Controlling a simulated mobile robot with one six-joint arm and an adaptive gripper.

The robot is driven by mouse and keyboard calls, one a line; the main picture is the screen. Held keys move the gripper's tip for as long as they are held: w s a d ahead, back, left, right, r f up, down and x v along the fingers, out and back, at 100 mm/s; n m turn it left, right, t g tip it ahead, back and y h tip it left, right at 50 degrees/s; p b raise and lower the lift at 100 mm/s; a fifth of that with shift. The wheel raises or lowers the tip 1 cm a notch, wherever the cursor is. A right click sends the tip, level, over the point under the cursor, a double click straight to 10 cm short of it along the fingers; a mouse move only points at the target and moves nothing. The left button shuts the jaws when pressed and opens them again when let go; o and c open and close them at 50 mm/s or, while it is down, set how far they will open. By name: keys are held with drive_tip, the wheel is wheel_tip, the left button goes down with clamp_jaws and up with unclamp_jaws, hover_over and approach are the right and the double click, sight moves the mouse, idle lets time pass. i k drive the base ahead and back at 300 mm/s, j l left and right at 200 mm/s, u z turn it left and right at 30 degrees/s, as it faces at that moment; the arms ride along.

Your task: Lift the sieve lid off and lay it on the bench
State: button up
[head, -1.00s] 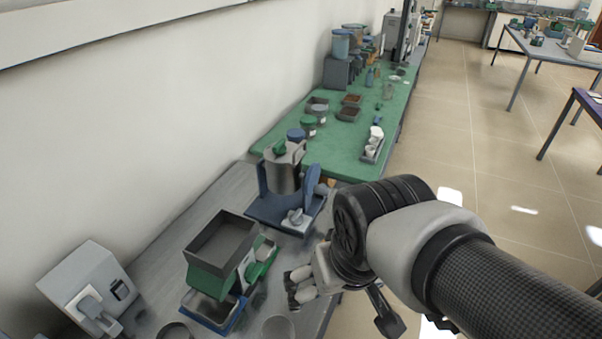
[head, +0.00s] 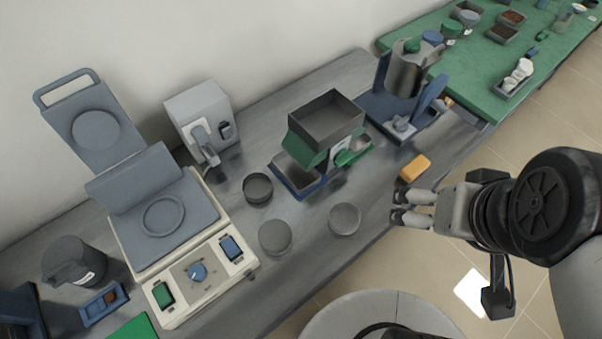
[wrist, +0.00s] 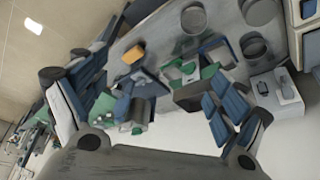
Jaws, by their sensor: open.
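Several round grey sieve-like pieces stand on the grey bench (head: 330,255) in the head view. One is an open, dark ring (head: 258,188); one is a flat-topped disc (head: 275,237); one is a shallow round piece (head: 345,218) nearest my gripper. I cannot tell for sure which of them carries the sieve lid. My gripper (head: 397,207) is open and empty at the bench's front edge, to the right of the round pieces and apart from them. In the wrist view, my spread fingers (wrist: 160,105) have nothing between them, and a round piece (wrist: 193,18) shows beyond.
A yellow-orange block (head: 415,168) lies close behind my gripper. A green and blue device with a grey hopper (head: 327,120) stands behind the round pieces. The bench's front strip is bare.

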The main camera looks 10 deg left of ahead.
sight(275, 235)
drive_tip(key=u, duration=1.55)
drive_tip(key=j+z, duration=0.4)
